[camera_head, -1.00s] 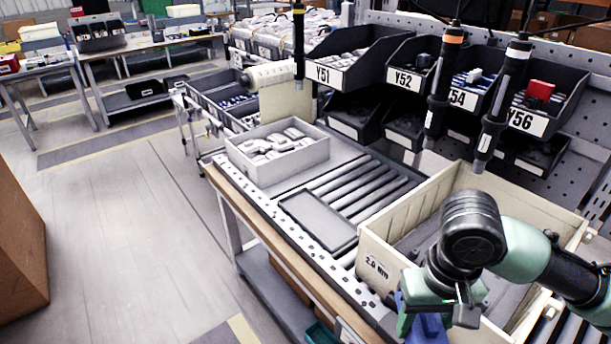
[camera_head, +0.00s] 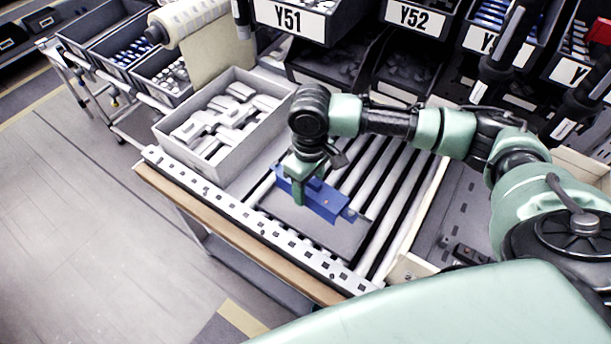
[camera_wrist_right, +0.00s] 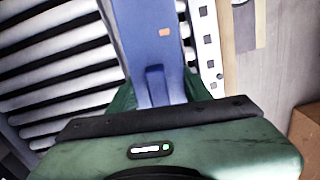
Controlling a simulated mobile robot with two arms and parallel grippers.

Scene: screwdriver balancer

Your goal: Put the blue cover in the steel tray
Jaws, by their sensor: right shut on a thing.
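The blue cover (camera_head: 322,201) is a long blue piece held by my right gripper (camera_head: 303,184). It also shows in the right wrist view (camera_wrist_right: 152,45), running away between the green fingers (camera_wrist_right: 160,95). The steel tray (camera_head: 338,238) is a flat, shallow grey tray on the roller conveyor. The cover is over the tray, lying along its length in the head view. The gripper and cover hide part of the tray. I cannot tell whether the cover touches it. My left gripper is not in view.
A grey box (camera_head: 180,148) with white parts stands left of the tray. A perforated rail (camera_head: 250,220) edges the conveyor. A beige crate (camera_head: 408,268) is to the right, partly hidden by my arm. Labelled bins (camera_head: 300,22) stand behind.

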